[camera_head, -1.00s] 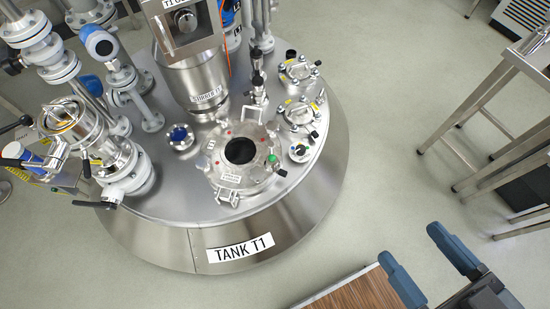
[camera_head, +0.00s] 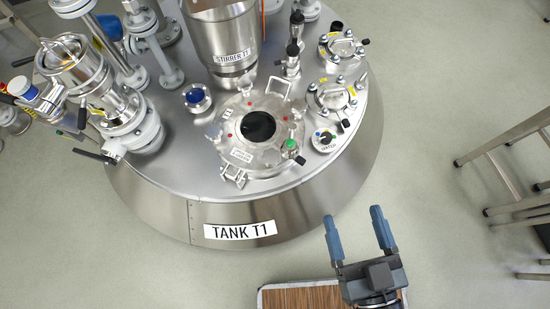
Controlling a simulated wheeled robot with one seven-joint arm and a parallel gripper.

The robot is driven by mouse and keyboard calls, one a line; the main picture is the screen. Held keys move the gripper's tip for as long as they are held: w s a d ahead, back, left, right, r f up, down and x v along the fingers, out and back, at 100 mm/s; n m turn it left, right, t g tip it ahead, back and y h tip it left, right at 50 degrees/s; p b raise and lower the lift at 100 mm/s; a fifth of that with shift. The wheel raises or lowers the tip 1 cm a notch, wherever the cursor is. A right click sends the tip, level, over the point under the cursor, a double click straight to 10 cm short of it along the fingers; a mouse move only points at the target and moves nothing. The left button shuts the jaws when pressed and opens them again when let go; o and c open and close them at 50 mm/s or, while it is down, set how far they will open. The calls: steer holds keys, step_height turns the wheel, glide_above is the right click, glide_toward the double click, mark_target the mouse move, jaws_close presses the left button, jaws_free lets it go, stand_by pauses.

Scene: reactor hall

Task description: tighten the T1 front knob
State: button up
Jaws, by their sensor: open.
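Tank T1 (camera_head: 240,208) is a round steel vessel, labelled on its front wall. On its top is a round lid (camera_head: 225,135) with a dark round opening in the middle. A steel clamp fitting (camera_head: 233,177) sits at the lid's front edge, and a green-topped knob (camera_head: 290,146) at its right edge. I cannot tell which fitting is the front knob or how tight it is. My gripper (camera_head: 352,213) is open and empty, its two blue fingers apart. It is in front of the tank and to the right, touching nothing.
A water dial (camera_head: 325,139) and two small bolted ports stand on the tank's right side. The stirrer housing (camera_head: 225,40) rises at the back, with valves and pipes at the left. A wood-topped surface (camera_head: 295,297) is at the bottom. A steel table frame (camera_head: 500,170) stands right, with clear floor between.

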mark_target(271, 159)
steer(key=w+a+f+n+g+y+b, duration=0.1)
steer(key=w+a+f+n+y+b, duration=0.3)
steer(key=w+f, duration=0.45)
steer(key=w+a+f+n+g+y+b, duration=0.15)
steer(key=w+a+f+y+b, duration=0.35)
steer(key=f, duration=0.7)
steer(key=shift+h, duration=0.7)
steer(key=shift+d+b+x, duration=0.15)
steer(key=shift+b+x, duration=0.2)
steer(key=shift+x, duration=1.9)
steer(key=shift+d+b+x, duration=0.15)
steer(key=shift+b+x, duration=0.2)
steer(key=shift+x, duration=1.85)
steer(key=shift+w, duration=0.2)
steer(key=shift+c, duration=0.5)
steer(key=c, duration=0.9)
steer(key=shift+f+b, duration=0.1)
steer(key=shift+b, duration=0.2)
